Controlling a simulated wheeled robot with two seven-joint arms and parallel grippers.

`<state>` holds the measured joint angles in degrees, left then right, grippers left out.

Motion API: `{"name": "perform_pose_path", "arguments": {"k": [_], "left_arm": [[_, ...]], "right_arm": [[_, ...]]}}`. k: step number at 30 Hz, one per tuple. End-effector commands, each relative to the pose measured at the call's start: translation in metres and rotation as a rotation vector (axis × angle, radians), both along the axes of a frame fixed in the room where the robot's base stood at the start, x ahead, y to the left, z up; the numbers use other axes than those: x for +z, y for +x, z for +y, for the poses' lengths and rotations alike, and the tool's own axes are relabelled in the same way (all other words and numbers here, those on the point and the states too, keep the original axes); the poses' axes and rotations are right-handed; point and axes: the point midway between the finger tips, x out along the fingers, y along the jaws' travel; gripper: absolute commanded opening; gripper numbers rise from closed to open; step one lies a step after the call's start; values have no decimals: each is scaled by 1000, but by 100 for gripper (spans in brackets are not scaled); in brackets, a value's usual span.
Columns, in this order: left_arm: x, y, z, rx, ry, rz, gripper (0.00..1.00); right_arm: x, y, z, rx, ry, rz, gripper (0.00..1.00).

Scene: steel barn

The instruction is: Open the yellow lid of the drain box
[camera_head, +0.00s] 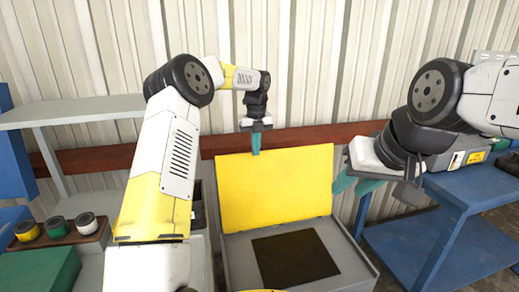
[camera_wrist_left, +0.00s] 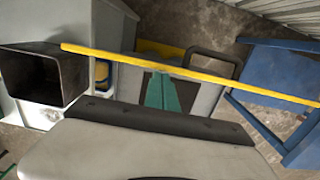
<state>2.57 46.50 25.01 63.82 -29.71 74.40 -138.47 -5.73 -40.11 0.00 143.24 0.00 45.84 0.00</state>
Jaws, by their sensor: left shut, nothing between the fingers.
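The drain box (camera_head: 232,247) is a grey box in front of me. Its yellow lid (camera_head: 275,188) stands raised, tilted up at the back, and the inside with a dark square opening (camera_head: 295,257) shows. My left gripper (camera_head: 256,148) is shut and empty, pointing down at the lid's top edge. In the left wrist view its green fingers (camera_wrist_left: 162,92) are together beside the lid's thin yellow edge (camera_wrist_left: 200,75). I cannot tell whether they touch it. My right gripper (camera_head: 355,184) is to the right of the lid, with green fingers spread apart and nothing between them.
A blue table (camera_head: 455,190) with a grey case (camera_head: 460,158) on it stands at the right. A grey shelf (camera_head: 75,112) and a wooden tray (camera_head: 62,237) with several small cans are at the left. A corrugated wall closes the back.

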Motion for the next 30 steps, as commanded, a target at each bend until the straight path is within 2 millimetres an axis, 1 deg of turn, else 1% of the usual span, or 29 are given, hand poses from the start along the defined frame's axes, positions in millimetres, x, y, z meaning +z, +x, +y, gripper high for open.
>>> {"name": "perform_pose_path", "arguments": {"k": [4, 7, 16, 23, 26, 29, 30], "left_arm": [[1, 2, 1, 2, 0, -8, 0], [9, 2, 1, 2, 0, -10, 0], [59, -2, -1, 1, 0, -7, 0], [83, -8, -2, 26, 0, -11, 0], [103, -22, -1, 121, -3, -40, 0], [130, -48, 1, 303, -19, -86, 0], [142, -62, 2, 394, -32, -107, 0]], "right_arm": [[0, 0, 0, 0, 0, 0, 34], [0, 0, 0, 0, 0, 0, 34], [0, 0, 0, 0, 0, 0, 34], [0, 0, 0, 0, 0, 0, 34], [0, 0, 0, 0, 0, 0, 34], [0, 0, 0, 0, 0, 0, 34], [0, 0, 0, 0, 0, 0, 34]]}}
